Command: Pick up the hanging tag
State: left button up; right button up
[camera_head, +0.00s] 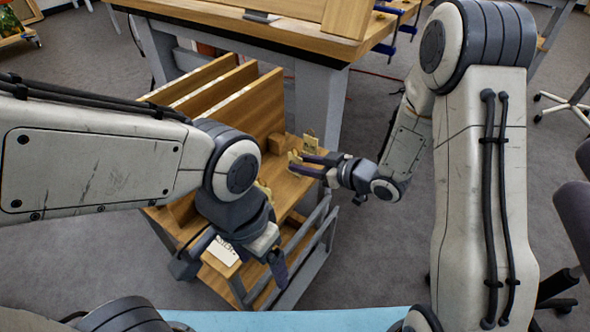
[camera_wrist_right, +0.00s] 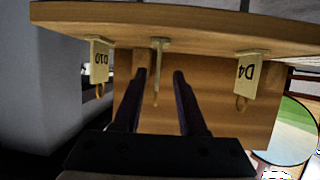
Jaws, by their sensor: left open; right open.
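Pale yellow tags hang in a row along a wooden edge. In the right wrist view, one tag (camera_wrist_right: 98,62) reads D10 and another (camera_wrist_right: 245,70) reads D4, with upside-down lettering. A thin middle tag (camera_wrist_right: 157,65) is seen edge-on between them. My right gripper (camera_wrist_right: 160,76) is open, one finger on each side of the middle tag in that view; contact cannot be told. In the head view, my right gripper (camera_head: 301,166) reaches left to the tags (camera_head: 311,145) at the wooden unit. My left gripper (camera_head: 232,266) is open, lower, near the unit's front.
The wooden unit (camera_head: 262,105) has upright dividers and a grey metal frame (camera_head: 318,245). A white card (camera_head: 224,250) lies by my left gripper. A workbench (camera_head: 290,40) stands behind. Grey floor (camera_head: 385,245) is clear to the right of the unit.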

aim_at(287, 160)
jog(key=b+x, duration=0.1)
jog(key=x, duration=0.5)
jog(key=shift+w+f+b, duration=0.2)
jog(key=shift+w+b, duration=0.05)
jog(key=shift+b, duration=0.15)
grip_shut()
